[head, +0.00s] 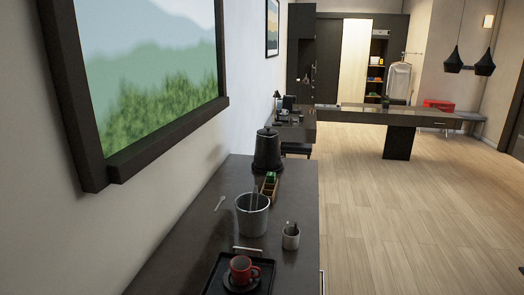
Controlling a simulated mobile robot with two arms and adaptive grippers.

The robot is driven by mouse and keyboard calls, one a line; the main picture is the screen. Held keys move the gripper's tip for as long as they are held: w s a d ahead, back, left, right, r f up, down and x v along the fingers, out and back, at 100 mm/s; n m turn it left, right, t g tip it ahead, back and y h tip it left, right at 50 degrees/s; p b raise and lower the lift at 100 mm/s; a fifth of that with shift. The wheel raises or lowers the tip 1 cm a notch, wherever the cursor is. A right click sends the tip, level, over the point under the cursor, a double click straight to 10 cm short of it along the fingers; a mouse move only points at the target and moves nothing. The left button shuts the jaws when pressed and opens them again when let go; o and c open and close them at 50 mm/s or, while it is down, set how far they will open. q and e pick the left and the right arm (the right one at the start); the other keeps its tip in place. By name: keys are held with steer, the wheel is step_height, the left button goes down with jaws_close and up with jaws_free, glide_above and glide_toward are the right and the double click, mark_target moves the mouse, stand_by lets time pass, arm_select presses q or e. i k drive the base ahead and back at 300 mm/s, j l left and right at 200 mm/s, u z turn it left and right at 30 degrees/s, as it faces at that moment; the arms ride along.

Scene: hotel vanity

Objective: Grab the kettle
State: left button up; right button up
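A black kettle (267,151) stands upright at the far end of the dark vanity counter (185,252), near the counter's far right corner. It looks like a tapered body with a lid on top. Its lower front is partly behind a small wooden box. Neither of my grippers shows in the head view, so nothing is seen touching the kettle.
In front of the kettle are a wooden box (268,187) with green packets, a metal bucket (252,215) and a small cup (291,237). A red cup (241,268) stands on a black tray (218,277) nearest me. A wall borders the left; open floor (400,220) lies right.

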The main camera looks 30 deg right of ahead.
mark_target(267, 156)
steer(key=l+u, duration=0.1)
steer(key=l, duration=0.5)
steer(key=k+l+u, duration=0.1)
steer(key=l, duration=0.5)
steer(key=k+l+u, duration=0.1)
steer(key=l, duration=0.5)
steer(key=i+l+u, duration=0.2)
steer(key=l+u, duration=0.25)
steer(key=l, duration=0.9)
steer(key=l+u, duration=0.45)
steer(key=l, duration=0.9)
steer(key=k, duration=0.05)
